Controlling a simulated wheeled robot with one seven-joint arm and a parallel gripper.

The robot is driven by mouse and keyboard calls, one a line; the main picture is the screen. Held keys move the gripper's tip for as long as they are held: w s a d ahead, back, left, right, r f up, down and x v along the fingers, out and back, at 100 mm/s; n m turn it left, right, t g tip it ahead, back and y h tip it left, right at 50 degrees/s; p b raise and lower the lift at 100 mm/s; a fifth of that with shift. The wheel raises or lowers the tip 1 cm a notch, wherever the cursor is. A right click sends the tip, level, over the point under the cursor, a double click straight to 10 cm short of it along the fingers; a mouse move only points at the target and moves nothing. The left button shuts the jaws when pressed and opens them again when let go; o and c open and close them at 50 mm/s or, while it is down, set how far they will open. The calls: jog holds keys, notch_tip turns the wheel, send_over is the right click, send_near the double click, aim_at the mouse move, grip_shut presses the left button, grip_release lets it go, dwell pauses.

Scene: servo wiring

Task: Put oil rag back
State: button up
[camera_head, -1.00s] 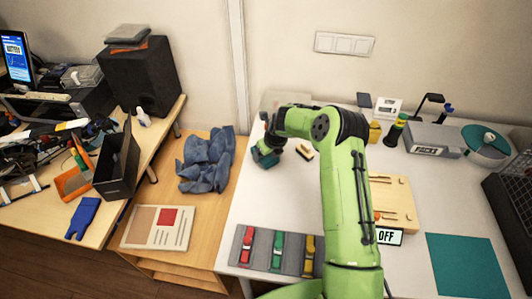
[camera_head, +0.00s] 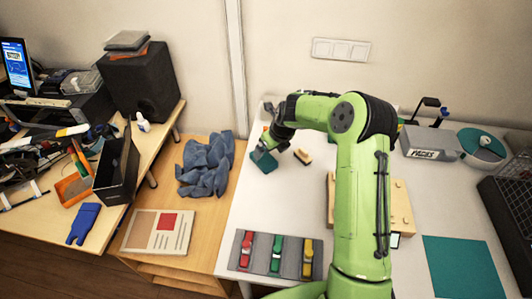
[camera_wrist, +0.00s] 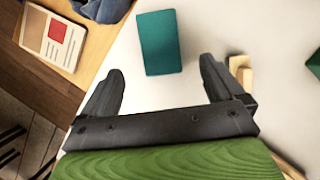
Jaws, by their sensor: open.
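A thick teal rectangular piece (camera_head: 263,161) lies at the white table's left edge; I cannot tell whether it is the folded oil rag. It also shows in the wrist view (camera_wrist: 160,42), with its near end about level with my fingertips. My gripper (camera_head: 266,147) is open beside it, and the fingers (camera_wrist: 162,68) are spread on either side of its near end, with visible gaps and nothing clamped. A crumpled blue cloth (camera_head: 205,165) lies on the lower wooden surface to the left. A flat teal mat (camera_head: 464,266) lies at the table's front right.
A small tan block (camera_head: 302,156) lies right of my gripper. A grey tray (camera_head: 240,250) with red, green and yellow pieces is at the front left. My arm hides part of a wooden board (camera_head: 402,205). A grey box (camera_head: 430,143) stands at the back right.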

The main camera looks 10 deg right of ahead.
jog(key=s+a+r+n+h, duration=0.2)
jog(key=s+r+n+h, duration=0.1)
jog(key=s+r+n, duration=1.75)
jog(key=s+n, duration=0.4)
jog(key=s, duration=0.3)
jog(key=s+r+n+t+y, duration=0.1)
jog(key=s+n, duration=0.6)
jog(key=s, duration=0.2)
jog(key=shift+s+d+r, duration=0.2)
jog(key=shift+s+r, duration=0.1)
jog(key=shift+r, duration=0.05)
jog(key=shift+r+p, duration=0.2)
jog(key=shift+p, duration=0.1)
